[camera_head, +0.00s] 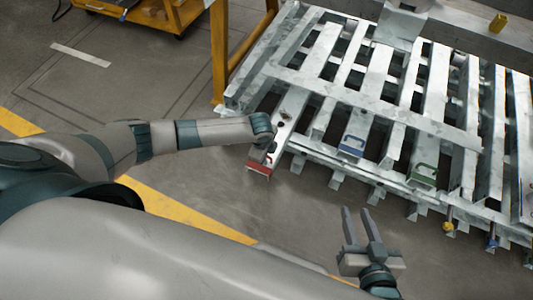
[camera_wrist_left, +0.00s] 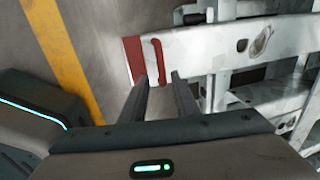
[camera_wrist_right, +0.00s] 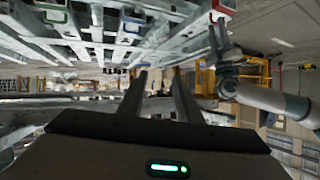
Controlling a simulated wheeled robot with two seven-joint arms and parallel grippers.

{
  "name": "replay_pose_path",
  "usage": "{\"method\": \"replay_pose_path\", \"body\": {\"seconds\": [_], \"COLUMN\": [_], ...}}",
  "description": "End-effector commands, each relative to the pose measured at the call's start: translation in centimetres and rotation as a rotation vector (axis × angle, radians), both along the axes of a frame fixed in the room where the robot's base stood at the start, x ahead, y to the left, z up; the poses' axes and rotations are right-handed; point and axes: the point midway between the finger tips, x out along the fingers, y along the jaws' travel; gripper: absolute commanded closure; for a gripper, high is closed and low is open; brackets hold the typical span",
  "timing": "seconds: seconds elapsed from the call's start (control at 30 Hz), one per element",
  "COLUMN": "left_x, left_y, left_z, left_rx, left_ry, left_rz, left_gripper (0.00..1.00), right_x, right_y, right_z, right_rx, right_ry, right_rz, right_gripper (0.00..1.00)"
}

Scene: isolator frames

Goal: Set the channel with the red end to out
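The channel with the red end (camera_head: 289,112) is a grey metal bar sticking out at the left front of the rack, its red end (camera_head: 259,167) toward me. In the left wrist view the red end (camera_wrist_left: 133,58) and a red handle (camera_wrist_left: 158,62) show on its top face. My left gripper (camera_head: 264,153) is over this end. Its fingers (camera_wrist_left: 159,80) are apart, with the near part of the handle in line with the gap; I cannot tell if they touch it. My right gripper (camera_head: 359,212) is open and empty, in front of the rack.
The metal rack (camera_head: 450,132) holds several other bars, with a blue handle (camera_head: 352,145) and a green handle (camera_head: 424,172) to the right. A yellow post (camera_head: 219,50) stands left of the rack. An orange cart (camera_head: 180,17) is at the back. The floor in front is clear.

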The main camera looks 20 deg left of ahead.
Motion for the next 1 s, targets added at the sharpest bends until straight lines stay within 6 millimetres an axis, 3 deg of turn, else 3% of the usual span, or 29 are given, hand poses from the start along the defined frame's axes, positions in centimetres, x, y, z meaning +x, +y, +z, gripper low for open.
{"method": "replay_pose_path", "body": {"seconds": [0.33, 0.57, 0.87, 1.0], "left_x": [0.2, 0.0, -0.8, -1.4], "left_y": [0.0, 0.0, 0.1, 0.1], "left_z": [0.5, 2.0, 6.0, 8.8], "left_rx": [-0.001, -0.002, -0.002, -0.002], "left_ry": [-0.005, -0.007, -0.007, -0.006], "left_rz": [0.001, 0.001, 0.0, 0.0], "left_gripper": [0.72, 0.72, 0.72, 0.72], "right_x": [-0.1, -1.0, -3.7, -4.4], "right_y": [0.0, -0.6, -2.1, -3.0], "right_z": [0.0, -1.3, -3.9, -4.4], "right_rx": [-0.002, -0.024, -0.073, -0.105], "right_ry": [0.008, 0.095, 0.299, 0.365], "right_rz": [0.001, 0.0, 0.001, -0.003], "right_gripper": [0.69, 0.69, 0.69, 0.69]}}
